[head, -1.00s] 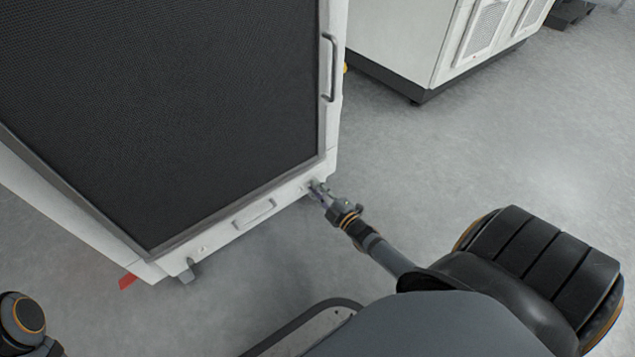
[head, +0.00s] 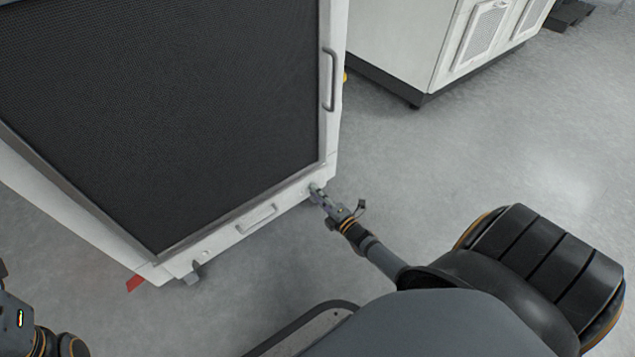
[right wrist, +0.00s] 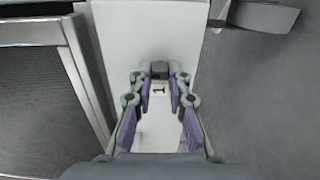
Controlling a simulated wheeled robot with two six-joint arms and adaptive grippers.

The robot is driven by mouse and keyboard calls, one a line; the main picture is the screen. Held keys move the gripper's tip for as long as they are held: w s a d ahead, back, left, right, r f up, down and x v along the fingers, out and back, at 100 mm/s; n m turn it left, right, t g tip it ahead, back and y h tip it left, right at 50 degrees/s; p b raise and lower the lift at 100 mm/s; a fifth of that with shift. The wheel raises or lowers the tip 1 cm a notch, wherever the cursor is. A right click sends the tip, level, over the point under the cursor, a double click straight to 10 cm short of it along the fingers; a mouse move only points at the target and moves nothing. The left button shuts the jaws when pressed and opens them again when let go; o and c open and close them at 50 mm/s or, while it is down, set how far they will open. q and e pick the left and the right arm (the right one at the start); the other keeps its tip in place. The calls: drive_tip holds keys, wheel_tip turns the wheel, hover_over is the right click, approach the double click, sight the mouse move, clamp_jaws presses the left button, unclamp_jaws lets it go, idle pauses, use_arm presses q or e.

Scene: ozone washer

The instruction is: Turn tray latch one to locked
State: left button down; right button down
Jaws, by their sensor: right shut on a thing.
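Tray latch one is a small dark grey knob (right wrist: 159,70) on the white lower front panel (right wrist: 125,25), with a small mark like a "1" just beside it in the right wrist view. My right gripper (right wrist: 160,76) is shut on the knob, a purple-padded finger on each side. In the head view the right gripper (head: 318,192) reaches the lower right corner of the white cabinet (head: 225,241) and hides most of the latch. Whether the latch points to locked cannot be told. My left arm shows at the lower left, but its gripper is out of view.
A dark mesh door (head: 180,110) with a side handle (head: 329,80) fills the cabinet front above the panel. Open floor lies right, with another white cabinet (head: 395,45) behind.

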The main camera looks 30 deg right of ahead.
idle(0.3)
drive_tip(key=c, duration=1.3)
unclamp_jaws()
drive_tip(key=s, duration=0.8)
drive_tip(key=s+d, duration=0.1)
drive_tip(key=s, duration=0.3)
